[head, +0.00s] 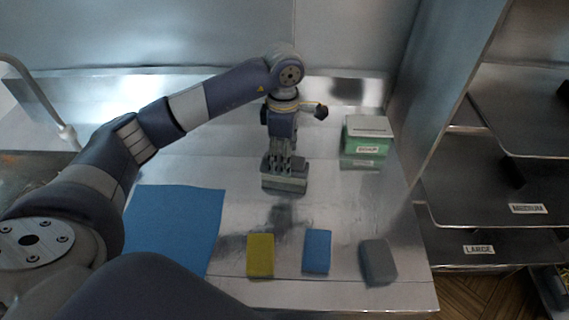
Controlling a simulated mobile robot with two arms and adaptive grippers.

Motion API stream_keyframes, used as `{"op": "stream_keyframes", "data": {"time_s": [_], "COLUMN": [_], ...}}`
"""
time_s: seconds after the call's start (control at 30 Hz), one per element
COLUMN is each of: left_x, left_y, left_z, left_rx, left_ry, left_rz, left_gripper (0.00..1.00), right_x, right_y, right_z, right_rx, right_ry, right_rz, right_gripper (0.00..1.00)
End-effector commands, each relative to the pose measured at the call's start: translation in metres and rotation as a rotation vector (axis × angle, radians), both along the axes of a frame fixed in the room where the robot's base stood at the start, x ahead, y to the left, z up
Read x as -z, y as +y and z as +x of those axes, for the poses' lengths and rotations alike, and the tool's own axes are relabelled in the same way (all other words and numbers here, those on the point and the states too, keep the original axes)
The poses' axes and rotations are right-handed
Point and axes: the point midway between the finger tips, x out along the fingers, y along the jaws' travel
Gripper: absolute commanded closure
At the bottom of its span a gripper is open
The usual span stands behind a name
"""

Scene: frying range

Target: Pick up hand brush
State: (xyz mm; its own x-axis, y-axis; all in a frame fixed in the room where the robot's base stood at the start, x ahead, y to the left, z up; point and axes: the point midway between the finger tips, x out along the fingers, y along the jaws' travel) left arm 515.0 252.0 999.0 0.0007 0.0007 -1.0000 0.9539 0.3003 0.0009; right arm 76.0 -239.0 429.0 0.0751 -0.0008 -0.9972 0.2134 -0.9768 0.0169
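A grey block-like object (285,184), which looks like the hand brush, is on the metal counter near the middle of the head view. My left gripper (282,163) points straight down at it from above. Its fingers overlap the top of the object, and part of the object is hidden behind them. I cannot tell whether the fingers are closed on it or only around it. My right gripper is not in view.
A green and white box (367,138) stands right of the gripper. A yellow sponge (260,255), a blue sponge (317,251) and a grey pad (378,262) lie along the front. A blue cloth (175,225) lies left. Labelled shelves (490,205) are beyond a partition at right.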

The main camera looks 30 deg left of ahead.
Motion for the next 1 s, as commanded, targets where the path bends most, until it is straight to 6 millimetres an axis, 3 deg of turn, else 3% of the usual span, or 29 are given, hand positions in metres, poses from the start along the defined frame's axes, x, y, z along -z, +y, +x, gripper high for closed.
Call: {"op": "stream_keyframes", "data": {"time_s": [0.27,0.5,0.8,1.0], "left_x": [0.023,0.057,0.063,0.063], "left_y": [0.000,0.001,0.001,0.001], "left_z": [0.001,0.005,0.005,0.006], "left_rx": [0.000,0.000,0.001,0.001], "left_ry": [0.004,0.001,-0.002,-0.002], "left_rz": [0.000,0.000,0.001,0.001], "left_gripper": [0.37,0.37,0.37,0.82], "right_x": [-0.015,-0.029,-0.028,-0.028], "right_y": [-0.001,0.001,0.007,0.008], "right_z": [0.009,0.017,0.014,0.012], "right_rx": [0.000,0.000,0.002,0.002], "right_ry": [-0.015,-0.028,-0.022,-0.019], "right_rz": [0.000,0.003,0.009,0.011], "right_gripper": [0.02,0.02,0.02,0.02]}}
